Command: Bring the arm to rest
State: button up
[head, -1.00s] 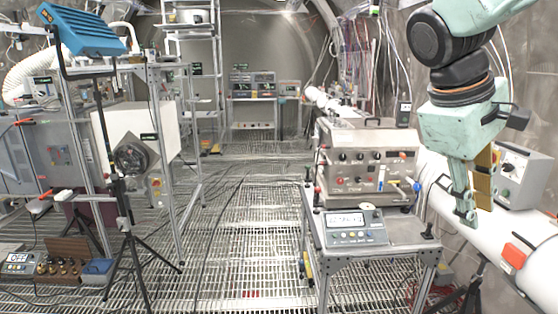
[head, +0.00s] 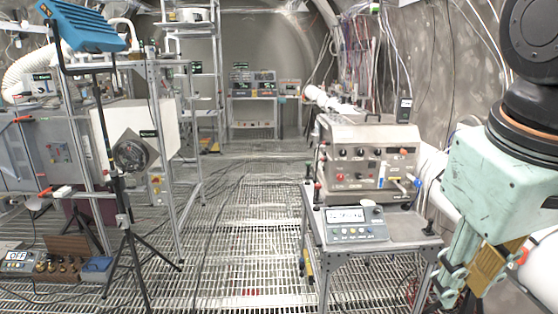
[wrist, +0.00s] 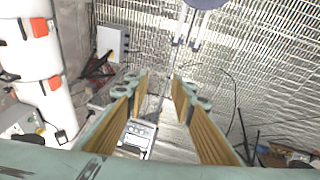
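My gripper (head: 466,284) is at the right edge of the head view, pointing down, beside the right end of the steel table (head: 405,246). It is pale green with tan pads on the fingers. In the wrist view my gripper (wrist: 160,86) has its two fingers apart, with nothing held between them. My arm's dark joint runs out of the head view at the upper right.
A steel instrument box (head: 368,155) and a grey meter (head: 352,223) stand on the table. A white pipe (wrist: 32,45) with red blocks runs along the wrist view's left. A tripod lamp (head: 82,31) stands left. The grating aisle (head: 250,215) between is open.

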jog(key=s+a+f+m+t+y, duration=0.1)
jog(key=s+a+f, duration=0.2)
jog(key=s, duration=0.3)
jog(key=shift+a+f+m+y+b, duration=0.25)
jog(key=shift+a+b, duration=0.2)
jog(key=shift+a, duration=0.45)
jog(key=shift+r, duration=0.1)
